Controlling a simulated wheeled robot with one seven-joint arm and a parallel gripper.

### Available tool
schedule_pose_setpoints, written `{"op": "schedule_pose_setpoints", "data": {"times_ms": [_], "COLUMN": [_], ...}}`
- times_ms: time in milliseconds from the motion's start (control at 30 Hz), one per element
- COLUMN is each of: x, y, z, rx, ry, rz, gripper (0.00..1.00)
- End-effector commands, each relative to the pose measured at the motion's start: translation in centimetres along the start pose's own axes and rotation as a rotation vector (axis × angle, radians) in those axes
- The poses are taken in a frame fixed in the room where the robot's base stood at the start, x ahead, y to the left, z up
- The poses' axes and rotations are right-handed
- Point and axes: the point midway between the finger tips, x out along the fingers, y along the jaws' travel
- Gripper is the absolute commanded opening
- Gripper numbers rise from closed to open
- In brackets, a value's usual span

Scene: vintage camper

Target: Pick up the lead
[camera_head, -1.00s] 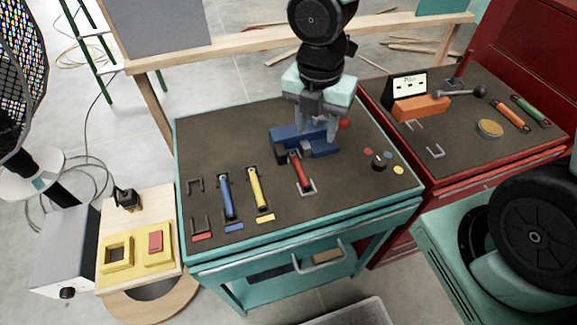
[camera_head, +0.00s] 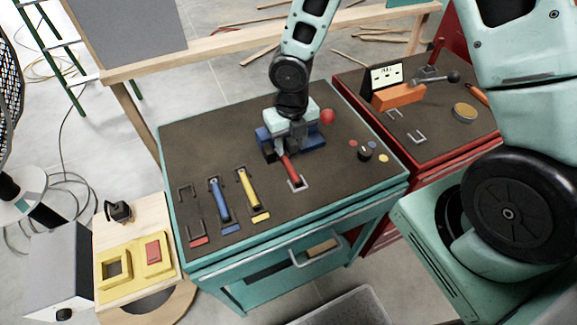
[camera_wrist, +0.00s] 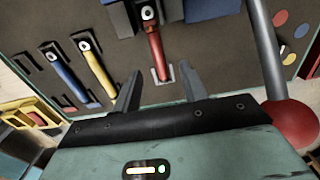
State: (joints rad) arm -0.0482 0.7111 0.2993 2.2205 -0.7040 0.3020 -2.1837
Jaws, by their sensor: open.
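I cannot tell for certain which thing is the lead. A red-handled piece (camera_head: 289,168) lies on the dark top of the teal cart, its near end at a metal bracket and its far end against a blue vise (camera_head: 313,142). In the wrist view the red piece (camera_wrist: 155,50) is between and beyond the fingers of my gripper (camera_wrist: 160,72), which are apart and empty. In the head view my gripper (camera_head: 287,136) is low over the vise; its fingertips are mostly hidden. Blue (camera_head: 221,199) and yellow (camera_head: 248,188) pieces lie further left.
The vise's bar with a red ball (camera_wrist: 292,125) is close to my gripper's right side. Small coloured discs (camera_head: 366,152) lie right of the vise. A black plug-like thing (camera_head: 118,211) stands on the wooden board at left. The cart's back left is clear.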

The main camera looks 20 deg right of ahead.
Motion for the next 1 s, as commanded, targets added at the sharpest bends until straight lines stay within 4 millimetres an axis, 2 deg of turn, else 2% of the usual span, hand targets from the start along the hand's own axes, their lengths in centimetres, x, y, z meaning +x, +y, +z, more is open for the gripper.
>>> {"op": "schedule_pose_setpoints", "data": {"times_ms": [100, 333, 700, 967, 1000], "x": [1.6, 2.9, 7.1, 7.5, 7.5], "y": [0.1, 0.1, 0.5, 0.5, 0.5], "z": [0.0, 0.1, 0.3, 0.4, 0.4], "rx": [-0.001, 0.000, 0.001, 0.001, 0.001], "ry": [0.002, 0.001, 0.001, -0.001, -0.001], "rz": [-0.001, 0.000, -0.001, 0.000, 0.000], "gripper": [0.43, 0.43, 0.43, 0.43, 0.40]}}
